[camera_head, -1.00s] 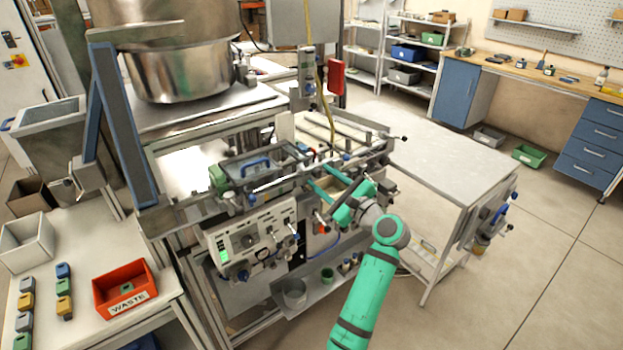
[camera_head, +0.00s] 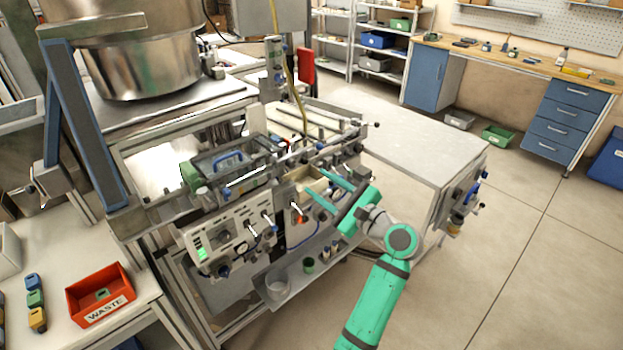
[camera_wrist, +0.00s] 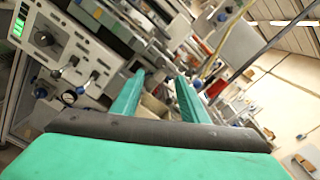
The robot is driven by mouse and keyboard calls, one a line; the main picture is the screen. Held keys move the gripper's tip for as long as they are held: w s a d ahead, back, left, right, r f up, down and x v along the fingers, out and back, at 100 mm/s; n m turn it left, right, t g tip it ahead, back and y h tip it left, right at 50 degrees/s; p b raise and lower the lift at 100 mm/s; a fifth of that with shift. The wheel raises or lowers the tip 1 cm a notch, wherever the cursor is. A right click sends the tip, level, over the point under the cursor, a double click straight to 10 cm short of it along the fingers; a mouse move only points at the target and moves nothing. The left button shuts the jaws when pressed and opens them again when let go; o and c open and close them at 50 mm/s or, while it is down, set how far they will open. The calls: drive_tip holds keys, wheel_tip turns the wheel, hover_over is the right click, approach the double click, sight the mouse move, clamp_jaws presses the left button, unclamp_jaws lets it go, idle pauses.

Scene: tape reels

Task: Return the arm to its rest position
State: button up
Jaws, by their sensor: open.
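My green arm reaches up from the bottom of the head view toward the machine. My gripper (camera_head: 322,184) has its two green fingers spread apart, with nothing between them. The fingers point toward the front of the machine, near a small open tray (camera_head: 312,180). In the wrist view the two fingers of my gripper (camera_wrist: 157,95) also stand apart and empty. I cannot tell from these views how far the fingertips are from the machine.
The machine's control panel (camera_head: 228,240) is left of my gripper. A grey side table (camera_head: 420,150) stands to the right. A red waste bin (camera_head: 100,294) sits on a bench at lower left. The floor (camera_head: 510,270) at right is clear.

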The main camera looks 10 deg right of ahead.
drive_tip(key=shift+s+d, duration=0.25)
drive_tip(key=shift+s, duration=0.1)
drive_tip(key=shift+w, duration=0.1)
drive_tip(key=s+f+n+h, duration=0.1)
drive_tip(key=s+f+h, duration=0.2)
drive_tip(key=f, duration=0.7)
drive_tip(key=s+f+h, duration=0.3)
drive_tip(key=s+f, duration=0.1)
drive_tip(key=f, duration=0.5)
drive_tip(key=s+f+n+h, duration=0.4)
drive_tip(key=s+f+n, duration=0.1)
drive_tip(key=s+f, duration=0.8)
drive_tip(key=s+a+n+h, duration=0.15)
drive_tip(key=s+n, duration=0.25)
drive_tip(key=s, duration=0.4)
drive_tip(key=s+a+n, duration=0.2)
drive_tip(key=s+n, duration=0.1)
drive_tip(key=s, duration=0.6)
drive_tip(key=s+a+r+n, duration=0.3)
drive_tip(key=s+r+n, duration=0.1)
drive_tip(key=s, duration=0.3)
drive_tip(key=s+a+r+n, duration=0.3)
drive_tip(key=s+r+n, duration=0.2)
drive_tip(key=s, duration=0.2)
drive_tip(key=shift+s+a+r+t+y, duration=0.2)
drive_tip(key=shift+s+r+t+y, duration=0.15)
drive_tip(key=shift+t+y, duration=0.1)
